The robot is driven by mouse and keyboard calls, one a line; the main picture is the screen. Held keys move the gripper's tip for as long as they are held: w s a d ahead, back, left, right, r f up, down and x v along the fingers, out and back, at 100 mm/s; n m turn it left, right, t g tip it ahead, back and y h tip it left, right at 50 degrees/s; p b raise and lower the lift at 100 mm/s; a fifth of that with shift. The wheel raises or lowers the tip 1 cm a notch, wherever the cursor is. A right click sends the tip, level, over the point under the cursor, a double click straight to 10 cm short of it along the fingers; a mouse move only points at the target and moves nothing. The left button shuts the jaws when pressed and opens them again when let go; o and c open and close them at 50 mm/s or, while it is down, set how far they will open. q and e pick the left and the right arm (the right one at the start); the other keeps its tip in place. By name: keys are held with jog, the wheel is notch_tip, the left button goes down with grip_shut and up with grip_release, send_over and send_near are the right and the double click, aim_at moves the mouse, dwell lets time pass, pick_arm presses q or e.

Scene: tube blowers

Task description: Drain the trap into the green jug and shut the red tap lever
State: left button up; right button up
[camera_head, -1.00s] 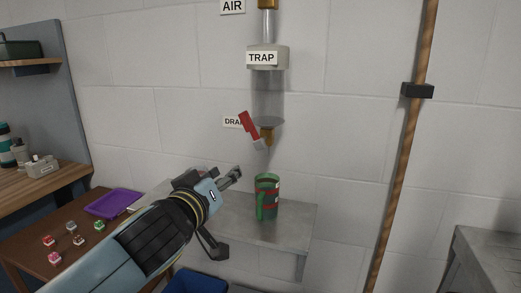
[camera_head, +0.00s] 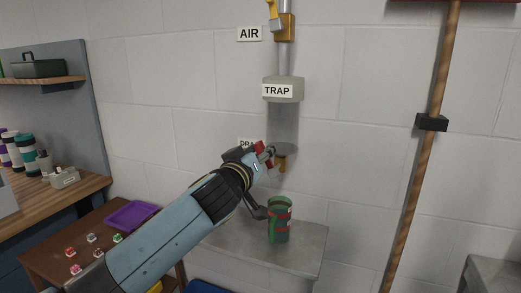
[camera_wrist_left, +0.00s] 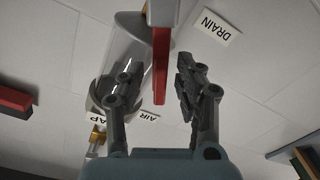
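The trap (camera_head: 283,122) is a clear cylinder under a grey block on the wall, with a brass drain tap (camera_head: 282,164) below it. My left gripper (camera_head: 267,154) is at this tap and hides most of the red lever. In the left wrist view the red lever (camera_wrist_left: 160,65) lies between the two spread fingers of my left gripper (camera_wrist_left: 158,88), with gaps on both sides. My right gripper is not in view.
The jug stands on a grey wall shelf (camera_head: 305,248). A yellow air valve (camera_head: 286,27) is above the trap. A brown pole (camera_head: 412,190) in a black clip is at right. A purple tray (camera_head: 131,214) and small blocks lie on a low brown table at left.

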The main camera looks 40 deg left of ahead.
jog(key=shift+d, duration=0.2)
pick_arm(q)
grip_shut()
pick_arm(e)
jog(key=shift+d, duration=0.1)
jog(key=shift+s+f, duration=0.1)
